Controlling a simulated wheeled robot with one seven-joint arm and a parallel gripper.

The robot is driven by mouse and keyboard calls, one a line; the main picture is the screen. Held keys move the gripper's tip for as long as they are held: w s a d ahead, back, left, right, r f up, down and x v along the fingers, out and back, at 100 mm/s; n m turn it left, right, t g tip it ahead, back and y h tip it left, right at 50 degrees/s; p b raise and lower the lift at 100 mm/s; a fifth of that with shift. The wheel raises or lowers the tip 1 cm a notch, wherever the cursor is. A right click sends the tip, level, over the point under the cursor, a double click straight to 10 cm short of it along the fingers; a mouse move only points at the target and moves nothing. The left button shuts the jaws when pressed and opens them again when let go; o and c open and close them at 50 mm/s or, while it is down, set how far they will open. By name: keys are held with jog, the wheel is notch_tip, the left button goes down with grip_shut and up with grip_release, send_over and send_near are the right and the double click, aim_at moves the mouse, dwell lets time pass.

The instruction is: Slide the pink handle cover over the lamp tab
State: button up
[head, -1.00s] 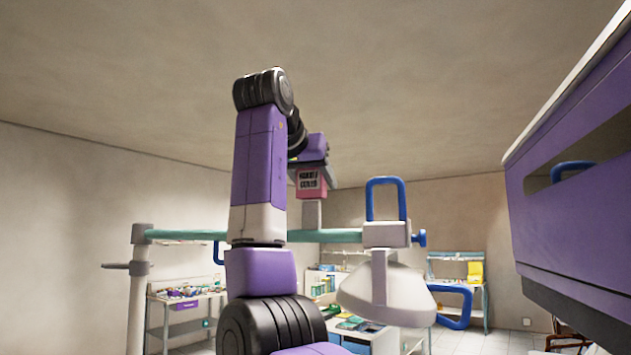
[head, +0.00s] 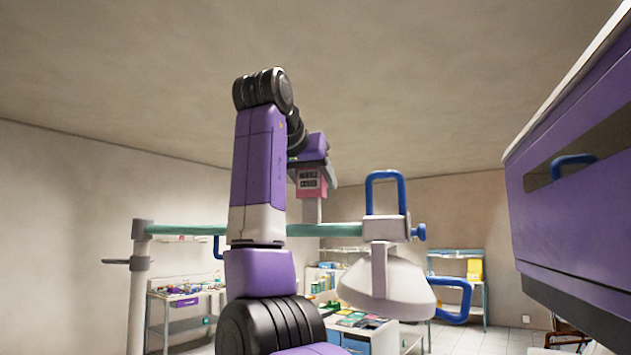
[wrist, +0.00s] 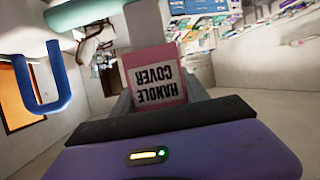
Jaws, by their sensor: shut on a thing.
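The pink handle cover (head: 309,183), a small box with a white "HANDLE COVER" label, is held in my gripper (head: 314,176). In the wrist view the cover (wrist: 155,80) sits between the jaws, its label upside down. A pale upright tab (head: 312,209) rises from the lamp's teal bar directly below the cover in the head view. In the wrist view a pale post (wrist: 146,24) shows just beyond the cover's far end. The cover looks lined up with the tab; I cannot tell whether the tab's top is inside it. My arm partly hides the bar.
The lamp's teal bar (head: 335,229) crosses the view, with a blue loop handle (head: 370,193) and white lamp head (head: 400,285) close to the right. A purple cabinet (head: 570,215) overhangs at right. Cluttered tables stand behind and below.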

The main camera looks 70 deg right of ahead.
aim_at(308, 190)
jog(key=shift+f+b, duration=1.3)
jog(key=shift+f, duration=0.9)
dwell(1.0)
jog(key=o, duration=1.4)
jog(key=shift+b+v, duration=0.85)
jog(key=shift+v, duration=3.05)
